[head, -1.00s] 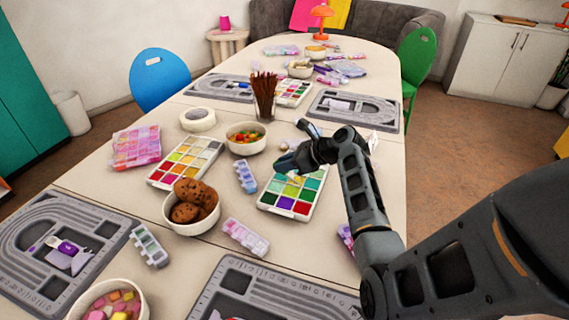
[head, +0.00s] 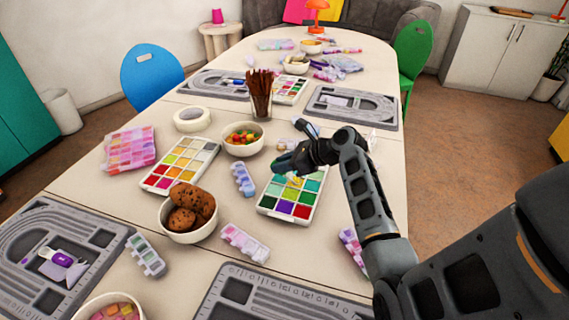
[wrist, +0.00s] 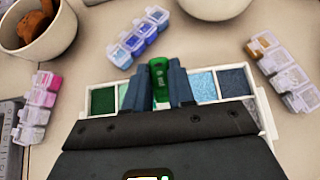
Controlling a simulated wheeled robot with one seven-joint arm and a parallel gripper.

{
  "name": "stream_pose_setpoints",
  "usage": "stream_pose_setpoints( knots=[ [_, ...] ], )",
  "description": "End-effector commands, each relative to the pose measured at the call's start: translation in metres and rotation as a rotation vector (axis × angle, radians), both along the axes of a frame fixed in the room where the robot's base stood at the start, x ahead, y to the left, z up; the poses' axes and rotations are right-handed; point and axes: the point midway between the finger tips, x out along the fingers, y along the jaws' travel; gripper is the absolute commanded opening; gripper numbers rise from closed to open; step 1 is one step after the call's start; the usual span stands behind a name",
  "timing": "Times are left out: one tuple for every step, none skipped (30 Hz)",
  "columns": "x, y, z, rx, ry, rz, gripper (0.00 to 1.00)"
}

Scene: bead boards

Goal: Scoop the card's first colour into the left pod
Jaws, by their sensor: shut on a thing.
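My gripper (head: 290,165) is over the far part of a white bead tray (head: 262,208) with green, purple and red cells. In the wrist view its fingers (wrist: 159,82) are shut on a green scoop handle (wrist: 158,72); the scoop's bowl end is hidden. The tray (wrist: 267,122) lies beneath, with green and blue cells showing. A blue lidded pod (head: 243,180) lies left of the tray and also shows in the wrist view (wrist: 140,38). A pink pod (head: 245,243) lies nearer; it is at the left in the wrist view (wrist: 37,107). I cannot make out a card.
A second tray (head: 205,160) of warm colours is to the left. A cookie bowl (head: 182,234), a bowl of colourful pieces (head: 243,150) and a cup of brown sticks (head: 261,105) stand close by. Grey bead boards (head: 60,235) lie around. Another pod (head: 146,255) is front left.

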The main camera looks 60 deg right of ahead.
Motion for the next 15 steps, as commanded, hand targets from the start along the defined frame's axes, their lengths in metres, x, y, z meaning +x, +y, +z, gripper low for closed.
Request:
stream_pose_setpoints(
  knots=[
    [0.001,0.000,0.004,-0.001,0.000,0.000,0.00],
    [0.001,0.000,0.005,0.000,0.000,0.000,0.00],
    [0.002,0.000,0.007,0.000,0.000,0.000,0.00],
    [0.002,0.000,0.009,-0.001,0.000,0.001,0.00],
    [0.002,0.000,0.010,-0.001,0.000,0.001,0.00],
    [0.003,0.000,0.013,-0.001,0.000,0.001,0.00],
    [0.003,0.000,0.014,-0.001,0.000,0.001,0.00],
    [0.003,0.000,0.016,-0.001,0.000,0.000,0.00],
    [0.004,0.000,0.018,-0.001,0.000,0.000,0.00],
    [0.004,0.000,0.020,-0.001,0.000,0.000,0.00],
    [0.005,0.000,0.021,-0.001,0.001,0.000,0.00],
    [0.007,0.000,0.024,-0.005,0.022,0.003,0.00],
    [0.009,0.001,0.025,-0.008,0.048,0.004,0.00],
    [0.010,0.000,0.025,-0.011,0.071,0.003,0.00],
    [0.012,0.001,0.025,-0.014,0.104,0.002,0.00]
  ],
)
